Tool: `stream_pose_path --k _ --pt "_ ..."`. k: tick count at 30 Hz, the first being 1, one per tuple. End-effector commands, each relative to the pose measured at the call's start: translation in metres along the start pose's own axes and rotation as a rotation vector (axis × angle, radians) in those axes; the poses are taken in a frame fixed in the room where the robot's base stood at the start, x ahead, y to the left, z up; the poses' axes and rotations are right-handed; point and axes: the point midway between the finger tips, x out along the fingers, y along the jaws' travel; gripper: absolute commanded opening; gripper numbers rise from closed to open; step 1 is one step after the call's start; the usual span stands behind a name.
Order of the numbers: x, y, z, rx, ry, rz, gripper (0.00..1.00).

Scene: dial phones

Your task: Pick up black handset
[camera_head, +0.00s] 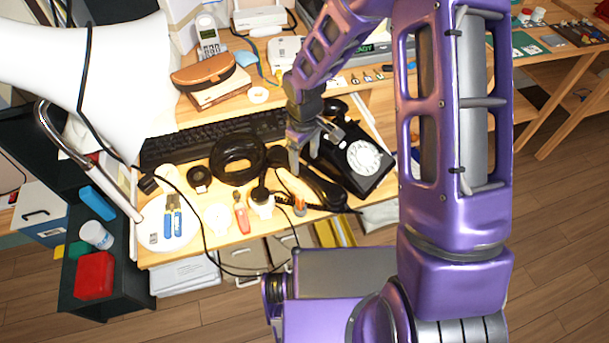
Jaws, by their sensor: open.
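My gripper (310,150) is open and points down, just left of the phone and above the far end of the handset. It hides part of that end. Whether a fingertip touches the handset I cannot tell.
A black keyboard (195,143), a black ring-shaped object (238,158) and small tools crowd the wooden desk to the left. A white lamp shade (95,75) fills the upper left. A brown case (203,72) stands at the back. Little desk surface is clear.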

Motion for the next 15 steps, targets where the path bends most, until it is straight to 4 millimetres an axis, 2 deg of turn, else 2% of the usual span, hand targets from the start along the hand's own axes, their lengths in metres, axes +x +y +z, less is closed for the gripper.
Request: stream_pose_path --k 9,15 --pt "0.045 -0.004 0.004 -0.001 -0.003 -0.002 0.75" --pt "0.047 -0.003 0.003 0.000 -0.001 0.000 0.75"
